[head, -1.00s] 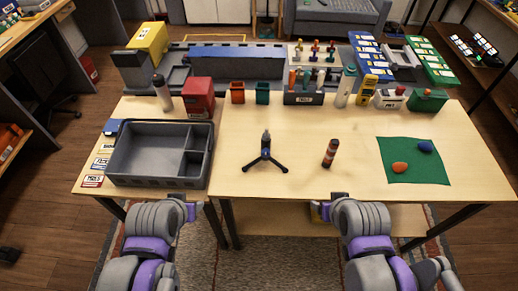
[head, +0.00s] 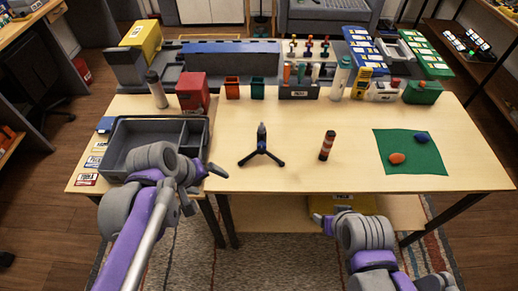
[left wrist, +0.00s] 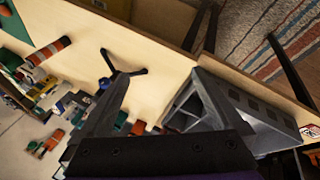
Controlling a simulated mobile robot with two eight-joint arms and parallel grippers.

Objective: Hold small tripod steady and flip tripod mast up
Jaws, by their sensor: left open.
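The small dark tripod (head: 262,152) stands on the wooden table, its two near legs spread and a dark upper part rising from the blue-tinted centre. I cannot tell the mast's exact angle. The tripod also shows in the left wrist view (left wrist: 118,68), partly hidden by a finger. My left gripper (head: 203,187) is open and empty, at the table's front edge beside the grey bin, left of and nearer than the tripod. Its two dark fingers spread wide in the left wrist view (left wrist: 165,85). My right gripper (head: 318,219) is low at the front edge, mostly hidden by its arm; its jaws are unclear.
A grey bin (head: 118,140) stands at the left, partly behind my left arm. A green mat (head: 410,165) holds an orange and a blue object. Bins and bottles line the table's back. Table around the tripod is clear.

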